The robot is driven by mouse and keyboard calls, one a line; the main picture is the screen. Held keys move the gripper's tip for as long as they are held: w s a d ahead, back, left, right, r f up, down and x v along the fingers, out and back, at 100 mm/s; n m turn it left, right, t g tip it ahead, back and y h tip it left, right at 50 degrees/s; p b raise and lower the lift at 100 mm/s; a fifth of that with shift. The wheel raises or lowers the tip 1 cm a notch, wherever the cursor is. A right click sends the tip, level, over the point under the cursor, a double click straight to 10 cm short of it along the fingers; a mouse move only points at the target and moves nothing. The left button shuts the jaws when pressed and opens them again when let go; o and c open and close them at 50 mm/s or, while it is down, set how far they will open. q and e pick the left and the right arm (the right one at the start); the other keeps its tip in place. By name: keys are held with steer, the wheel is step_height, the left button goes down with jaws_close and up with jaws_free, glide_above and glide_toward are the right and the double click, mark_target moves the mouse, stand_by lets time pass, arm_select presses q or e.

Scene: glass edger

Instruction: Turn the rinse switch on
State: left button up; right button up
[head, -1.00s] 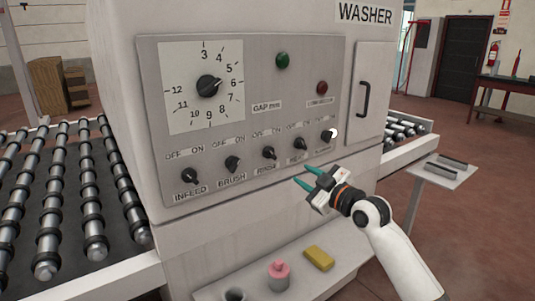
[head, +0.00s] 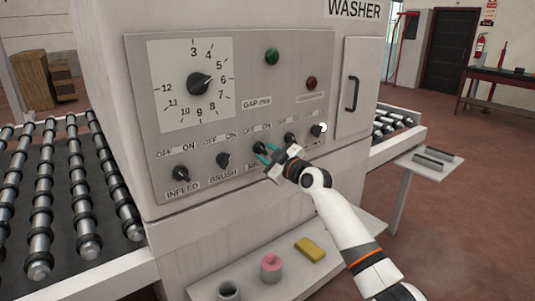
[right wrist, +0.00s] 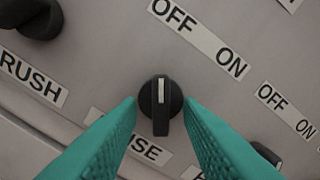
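The rinse switch (head: 259,149) is a black rotary knob in the row on the washer's grey panel, with an OFF/ON label above it. In the right wrist view the rinse knob (right wrist: 161,105) sits upright in the picture, its white pointer line aimed to the OFF side of the tilted label (right wrist: 200,38). My right gripper (head: 263,154) is at the panel, just in front of the rinse knob. Its teal fingers are open, one on each side of the knob, with gaps visible; contact is not seen. The fingers partly cover the RINSE label. My left gripper is not in view.
The brush knob (head: 223,160) and infeed knob (head: 181,174) are to the left; the heat knob (head: 291,139) is close on the right. Below, a shelf holds a yellow block (head: 310,250) and a pink item (head: 271,266). Rollers (head: 85,190) stand at left.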

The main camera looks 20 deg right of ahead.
jaws_close()
steer(key=shift+m, duration=0.3)
steer(key=m, duration=0.2)
steer(key=shift+f+m, duration=0.1)
steer(key=shift+m, duration=0.3)
steer(key=m, duration=0.2)
steer(key=shift+a+m, duration=0.1)
steer(key=shift+m, duration=0.2)
steer(key=m, duration=0.3)
steer(key=shift+s+a+m+p, duration=0.1)
steer(key=shift+m+p, duration=0.95)
steer(key=shift+m, duration=1.45)
